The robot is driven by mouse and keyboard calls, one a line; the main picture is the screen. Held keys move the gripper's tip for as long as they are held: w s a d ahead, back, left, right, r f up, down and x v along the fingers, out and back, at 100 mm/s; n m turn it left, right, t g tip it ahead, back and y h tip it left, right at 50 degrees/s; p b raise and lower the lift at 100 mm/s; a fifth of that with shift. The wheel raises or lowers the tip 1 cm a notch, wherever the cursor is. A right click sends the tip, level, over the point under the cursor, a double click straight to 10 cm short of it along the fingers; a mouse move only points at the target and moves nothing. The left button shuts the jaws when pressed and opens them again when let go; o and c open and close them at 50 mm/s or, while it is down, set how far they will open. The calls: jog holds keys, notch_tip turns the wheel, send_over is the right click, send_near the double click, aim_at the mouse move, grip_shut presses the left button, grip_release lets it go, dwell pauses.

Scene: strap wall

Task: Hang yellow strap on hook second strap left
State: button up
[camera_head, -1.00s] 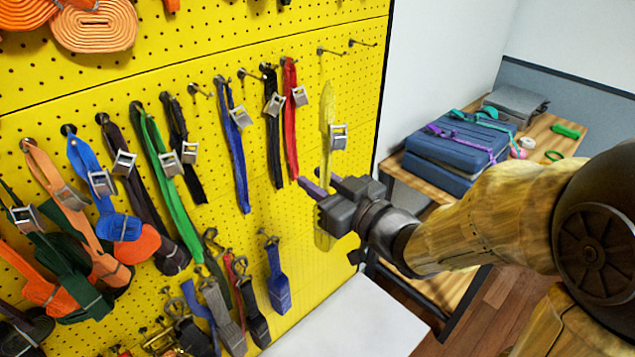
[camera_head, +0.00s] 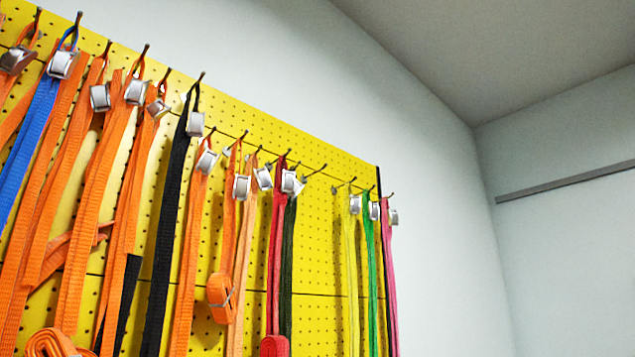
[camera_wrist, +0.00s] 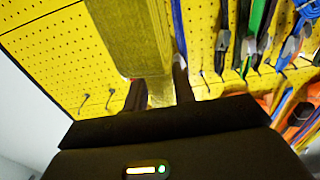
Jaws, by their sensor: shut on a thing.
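In the wrist view, my gripper (camera_wrist: 159,92) is shut on a yellow strap (camera_wrist: 130,38). The strap's wide, olive-yellow band is close to the camera, and a narrower part lies between the two fingers. Its buckle cannot be made out. My gripper is not in the head view. In the head view, another yellow strap (camera_head: 351,265) with a silver buckle hangs on the upper row at the right. To its left, a bare hook (camera_head: 317,171) sticks out of the yellow pegboard (camera_head: 318,230).
Green (camera_head: 370,262) and pink (camera_head: 390,275) straps hang right of the yellow one. Red (camera_head: 277,255), black (camera_head: 172,210) and several orange straps hang to the left. The wrist view shows bare hooks (camera_wrist: 110,98) and a blue strap (camera_wrist: 179,28) close beside the held strap.

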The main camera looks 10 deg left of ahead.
jog(key=w+d+f+m+t+h, duration=0.35)
jog(key=w+f, duration=0.25)
jog(key=w, duration=0.2)
jog(key=w+d+f+m+t+h, duration=0.1)
jog(key=w+d+f+m+h, duration=0.2)
jog(key=d+f+h, duration=0.2)
jog(key=w+d+f+m+t+h, duration=0.2)
jog(key=d+f+h, duration=0.3)
jog(key=d+f, duration=0.7)
notch_tip(320, 180, down, 4)
jog(key=shift+w+d+r+m, duration=0.1)
jog(key=shift+w+d+m, duration=0.1)
jog(key=shift+w+m, duration=0.55)
jog(key=shift+w, duration=0.1)
